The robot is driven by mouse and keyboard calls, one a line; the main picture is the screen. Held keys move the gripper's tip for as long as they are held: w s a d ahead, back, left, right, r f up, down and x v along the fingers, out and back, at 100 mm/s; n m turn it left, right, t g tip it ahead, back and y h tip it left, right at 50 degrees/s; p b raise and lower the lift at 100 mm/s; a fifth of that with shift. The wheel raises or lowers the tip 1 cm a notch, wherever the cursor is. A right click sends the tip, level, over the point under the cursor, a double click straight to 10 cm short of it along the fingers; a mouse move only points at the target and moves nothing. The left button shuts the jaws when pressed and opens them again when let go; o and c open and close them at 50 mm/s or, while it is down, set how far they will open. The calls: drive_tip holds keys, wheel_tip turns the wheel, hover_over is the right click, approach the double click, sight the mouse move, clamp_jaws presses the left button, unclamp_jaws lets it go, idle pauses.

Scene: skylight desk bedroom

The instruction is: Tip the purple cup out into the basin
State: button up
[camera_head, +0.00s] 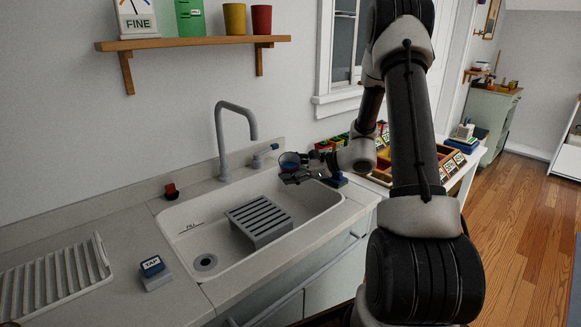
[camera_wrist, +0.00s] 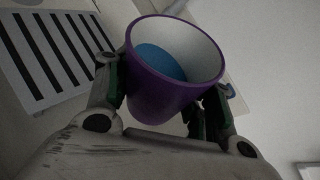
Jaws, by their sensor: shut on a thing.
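My gripper (camera_head: 294,174) is shut on the purple cup (camera_wrist: 160,92), with a finger on either side of its wall in the wrist view. The cup has a white inside, and blue contents (camera_wrist: 160,62) show in it. In the head view the cup (camera_head: 288,161) is small and held above the back right part of the basin; its exact tilt is hard to tell. The white basin (camera_head: 183,232) is set into the counter, with a grey slatted rack (camera_head: 262,222) across its middle and a drain at its near left.
A grey tap (camera_head: 220,140) arches behind the basin, with a blue-tipped lever beside it. Colourful boxes (camera_head: 385,160) stand right of the basin. The basin's left part is clear.

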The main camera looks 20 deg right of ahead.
drive_tip(key=shift+w+d+f+n+t, duration=0.15)
drive_tip(key=shift+f+n, duration=0.15)
drive_tip(key=shift+f, duration=0.55)
drive_tip(key=shift+a+f+n+t, duration=0.15)
drive_tip(key=shift+f+n, duration=0.15)
drive_tip(key=shift+f, duration=0.55)
drive_tip(key=shift+d+f+n+h, duration=0.15)
drive_tip(key=shift+n+h, duration=0.15)
drive_tip(key=shift+w+d+n+t, duration=0.1)
drive_tip(key=shift+w+n+t, duration=0.1)
drive_tip(key=shift+n+t, duration=0.5)
drive_tip(key=shift+r+n, duration=0.4)
drive_tip(key=shift+r, duration=0.05)
drive_tip(key=shift+r+n+t, duration=0.2)
drive_tip(key=shift+n+t, duration=0.1)
drive_tip(key=shift+t, duration=0.1)
drive_tip(key=shift+r+n, duration=0.2)
drive_tip(key=shift+n, duration=0.2)
drive_tip(key=shift+r+t, duration=0.1)
drive_tip(key=shift+t, duration=0.2)
